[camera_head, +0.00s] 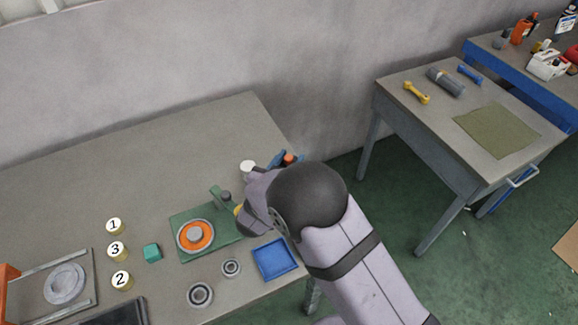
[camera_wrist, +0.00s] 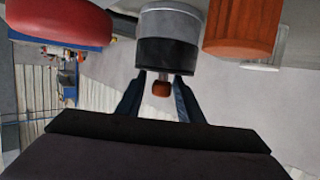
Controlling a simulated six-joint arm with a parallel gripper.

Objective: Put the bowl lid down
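My gripper (camera_wrist: 160,76) shows in the wrist view with two dark fingers standing apart. A small orange-brown knob (camera_wrist: 162,89) appears between them, with gaps at both sides. A grey cylinder with a black band (camera_wrist: 168,45) is just beyond the fingertips; whether it touches the knob is unclear. In the head view my wrist hangs beside the green board (camera_head: 213,252), and my arm hides the fingertips. A round orange disc with a pale rim (camera_head: 195,236) lies on that board. I cannot tell which thing is the bowl lid.
A green post (camera_head: 217,193) stands close to my wrist. A blue tray (camera_head: 272,260), grey rings (camera_head: 200,294), a teal block (camera_head: 152,252) and numbered cylinders (camera_head: 117,249) share the table. In the wrist view, a red rounded thing (camera_wrist: 60,18) and an orange cylinder (camera_wrist: 242,27) flank the fingers. The back-left table is clear.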

